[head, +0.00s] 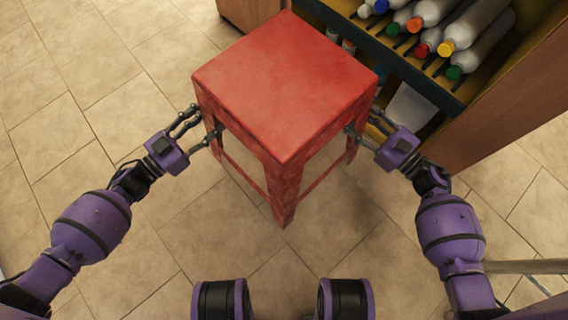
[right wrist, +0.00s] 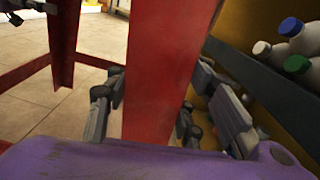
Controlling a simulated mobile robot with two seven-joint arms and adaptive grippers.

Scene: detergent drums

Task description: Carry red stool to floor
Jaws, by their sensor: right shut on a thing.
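The red stool (head: 285,85) is upright in front of me in the head view, with its square seat on top and a corner towards me. I cannot tell if its feet touch the tiled floor (head: 75,130). My right gripper (head: 362,122) is shut on the stool's right leg; in the right wrist view its fingers (right wrist: 150,112) lie on both sides of the red leg (right wrist: 160,75). My left gripper (head: 206,121) has its fingers either side of the left leg, below the seat; whether they press on it is unclear.
A shelf unit (head: 385,62) with several bottles (head: 440,25) stands close behind and right of the stool. Its wooden side panel (head: 500,95) is near my right arm. The floor to the left and in front is clear.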

